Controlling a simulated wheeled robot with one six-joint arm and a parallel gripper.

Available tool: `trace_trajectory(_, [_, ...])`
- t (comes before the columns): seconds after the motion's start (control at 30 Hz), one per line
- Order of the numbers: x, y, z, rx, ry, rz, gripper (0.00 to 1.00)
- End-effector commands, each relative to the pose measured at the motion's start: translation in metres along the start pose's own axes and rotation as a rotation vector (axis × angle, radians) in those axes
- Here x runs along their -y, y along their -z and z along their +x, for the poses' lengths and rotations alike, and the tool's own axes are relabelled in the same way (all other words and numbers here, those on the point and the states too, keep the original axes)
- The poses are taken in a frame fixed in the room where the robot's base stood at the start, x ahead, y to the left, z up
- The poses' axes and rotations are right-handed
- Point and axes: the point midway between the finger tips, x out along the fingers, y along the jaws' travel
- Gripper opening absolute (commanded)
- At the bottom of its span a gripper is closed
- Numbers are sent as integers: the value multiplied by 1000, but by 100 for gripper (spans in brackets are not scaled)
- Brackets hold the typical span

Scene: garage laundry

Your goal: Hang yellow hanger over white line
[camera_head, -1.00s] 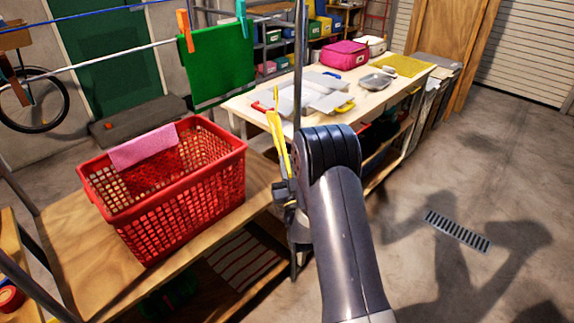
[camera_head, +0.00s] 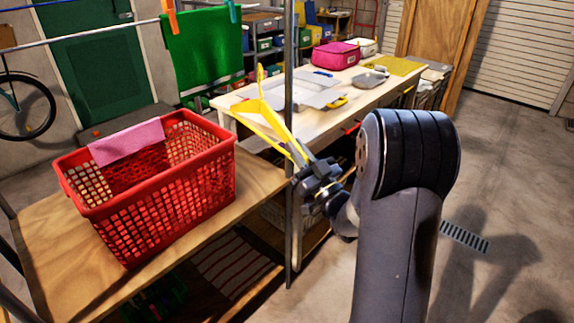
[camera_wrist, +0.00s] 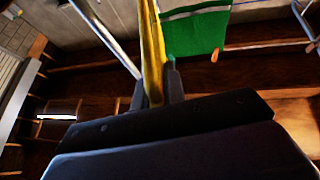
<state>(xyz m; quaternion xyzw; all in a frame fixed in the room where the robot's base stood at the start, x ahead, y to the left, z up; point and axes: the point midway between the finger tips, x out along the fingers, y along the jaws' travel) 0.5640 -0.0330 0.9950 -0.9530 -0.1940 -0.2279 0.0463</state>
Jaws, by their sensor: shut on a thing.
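The yellow hanger (camera_head: 268,115) is held out in the air by my gripper (camera_head: 305,170), left of my arm in the head view. In the wrist view the hanger (camera_wrist: 152,50) rises from between the two dark fingers (camera_wrist: 158,88). The gripper is shut on it. The white line (camera_head: 90,32) runs across the upper left of the head view, above and left of the hanger and apart from it.
A green cloth (camera_head: 203,50) hangs from the white line by an orange clip (camera_head: 169,18) and a teal clip (camera_head: 233,11). A red basket (camera_head: 165,205) with a pink cloth (camera_head: 127,142) stands on a wooden table (camera_head: 60,255). A long worktable (camera_head: 385,88) stands behind the pole.

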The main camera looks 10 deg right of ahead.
Motion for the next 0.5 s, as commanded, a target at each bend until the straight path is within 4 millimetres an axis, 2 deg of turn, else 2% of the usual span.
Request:
trace_trajectory(0.03, [0,20,-5,-5,39,13,0])
trace_trajectory(0.2, [16,67,-27,-2,195,93,0])
trace_trajectory(0.3, [27,88,-41,-1,275,135,0])
trace_trajectory(0.5, [49,117,-69,1,402,203,0])
